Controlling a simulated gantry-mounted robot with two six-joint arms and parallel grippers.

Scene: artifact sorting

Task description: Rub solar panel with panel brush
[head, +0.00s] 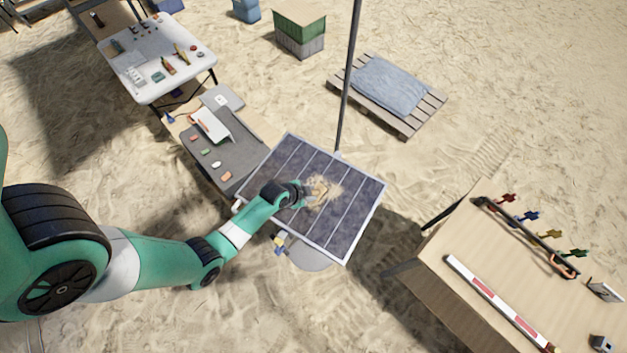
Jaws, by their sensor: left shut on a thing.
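The solar panel (347,223) is a dark, tilted panel with pale frame and dividing lines, in the middle of the head view. A sandy, tan patch (328,186) lies on its upper middle part. My left gripper (308,194) is over the panel at this patch, with the green arm reaching in from the left. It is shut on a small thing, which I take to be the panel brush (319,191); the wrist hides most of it. I cannot tell whether the brush touches the panel. My right gripper is not in view.
A grey table (240,160) with small coloured pieces stands left of the panel. A white table (145,68) with tools is at the upper left. A wooden table (440,285) with a striped bar is at the lower right. A pole (348,75) rises behind the panel. Open sand surrounds them.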

